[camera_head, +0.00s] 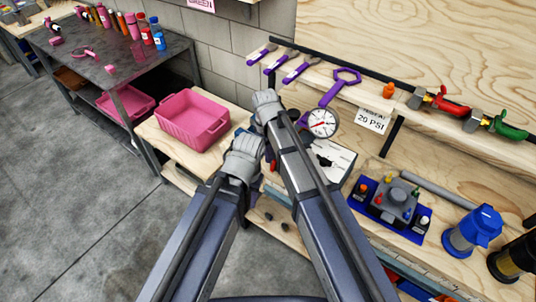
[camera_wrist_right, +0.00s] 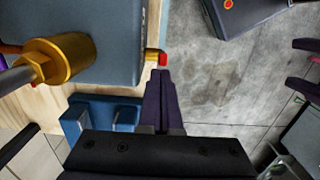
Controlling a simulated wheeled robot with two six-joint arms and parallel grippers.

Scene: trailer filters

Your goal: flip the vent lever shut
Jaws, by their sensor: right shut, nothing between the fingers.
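A small red tip on a yellow base (camera_wrist_right: 162,60), perhaps the vent lever, sticks out from the edge of a grey-blue housing (camera_wrist_right: 120,35) in the right wrist view. My right gripper (camera_wrist_right: 158,75) is shut and empty, with its fingertips close to this red tip. I cannot tell whether they touch it. A brass fitting (camera_wrist_right: 62,58) with a rod is on the same housing. In the head view my arms cover most of this spot, beside a round pressure gauge (camera_head: 322,123). My left gripper is hidden there.
A blue bracket (camera_wrist_right: 95,115) stands left of my right fingers. In the head view a pink bin (camera_head: 190,121) is on the wooden bench to the left. A blue tray of fittings (camera_head: 390,205) and a blue-capped filter (camera_head: 472,230) are on the right.

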